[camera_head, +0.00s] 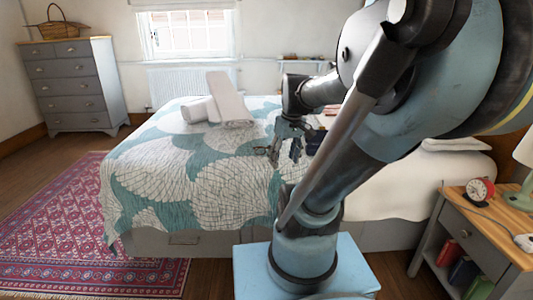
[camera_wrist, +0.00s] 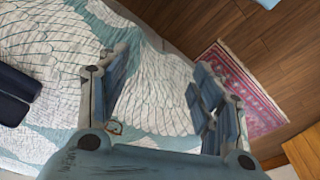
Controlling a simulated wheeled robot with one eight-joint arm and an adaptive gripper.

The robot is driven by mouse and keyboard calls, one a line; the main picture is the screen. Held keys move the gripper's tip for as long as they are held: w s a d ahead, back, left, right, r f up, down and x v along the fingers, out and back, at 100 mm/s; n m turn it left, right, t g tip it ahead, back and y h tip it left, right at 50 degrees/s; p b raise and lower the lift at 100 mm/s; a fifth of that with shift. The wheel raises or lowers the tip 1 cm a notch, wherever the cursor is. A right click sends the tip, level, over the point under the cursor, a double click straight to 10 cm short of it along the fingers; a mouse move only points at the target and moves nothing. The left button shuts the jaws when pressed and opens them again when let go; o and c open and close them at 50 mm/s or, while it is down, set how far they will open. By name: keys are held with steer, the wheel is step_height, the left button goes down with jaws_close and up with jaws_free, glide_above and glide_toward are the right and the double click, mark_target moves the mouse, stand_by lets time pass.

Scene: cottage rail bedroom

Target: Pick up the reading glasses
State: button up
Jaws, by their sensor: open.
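My gripper (camera_head: 284,152) is open above the patterned bedspread (camera_head: 160,165), with its fingers pointing down. A small thin-rimmed thing (camera_wrist: 115,127) lies on the bedspread close beside the base of the left finger. It may be the reading glasses, but it is partly hidden and too small to be sure.
A dark blue item (camera_wrist: 18,92) lies on the bed at the wrist view's left. Rolled white towels (camera_head: 230,103) lie on the bed's far part. A nightstand (camera_head: 490,222) with a red alarm clock (camera_head: 481,190) stands at right. A red rug (camera_head: 75,225) covers the floor at left.

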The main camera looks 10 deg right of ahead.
steer(key=w+d+r+n+y, duration=0.1)
steer(key=w+r+n, duration=0.2)
steer(key=w, duration=0.5)
steer(key=w+r+n+y, duration=0.1)
steer(key=w+r+n, duration=0.2)
steer(key=w, duration=0.4)
steer(key=n+g+y, duration=0.1)
steer(key=n+y, duration=0.1)
steer(key=n, duration=0.4)
glide_toward(267, 149)
steer(key=shift+w+a+f+h, duration=0.3)
steer(key=shift+w+a+f, duration=0.4)
steer(key=shift+w+f, duration=0.3)
steer(key=shift+x, duration=2.55)
steer(key=c, duration=1)
